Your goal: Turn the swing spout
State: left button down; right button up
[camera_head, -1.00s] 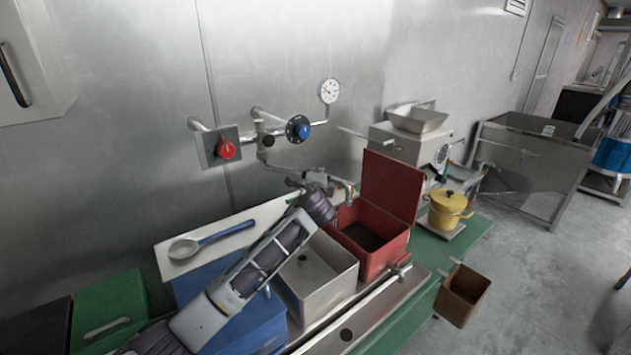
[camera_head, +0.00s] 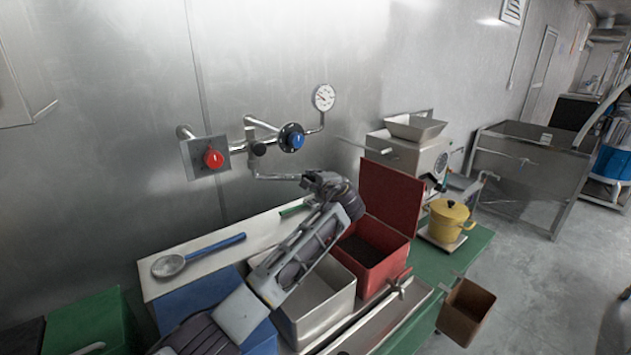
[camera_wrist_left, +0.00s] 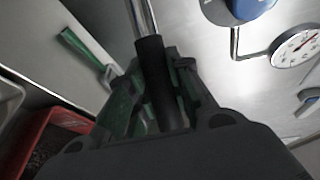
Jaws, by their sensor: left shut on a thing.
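The swing spout (camera_head: 277,177) is a thin metal pipe below the wall valve with the blue knob (camera_head: 292,138). It runs to the right into my left gripper (camera_head: 318,180), whose body hides its outer end. In the left wrist view the gripper (camera_wrist_left: 158,85) is shut around a dark sleeve (camera_wrist_left: 160,80) on the metal pipe. My left arm reaches up to it from the lower left, over the metal sink (camera_head: 315,298). My right gripper is not in view.
A red open box (camera_head: 375,250) with its lid raised stands just right of the gripper. A red knob (camera_head: 212,158) and a gauge (camera_head: 323,97) are on the wall pipes. A spoon (camera_head: 190,258) lies on the board at left. A yellow pot (camera_head: 448,220) stands at right.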

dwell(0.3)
pick_arm(q)
jog(key=c, duration=1.3)
grip_release()
jog(key=v, duration=1.2)
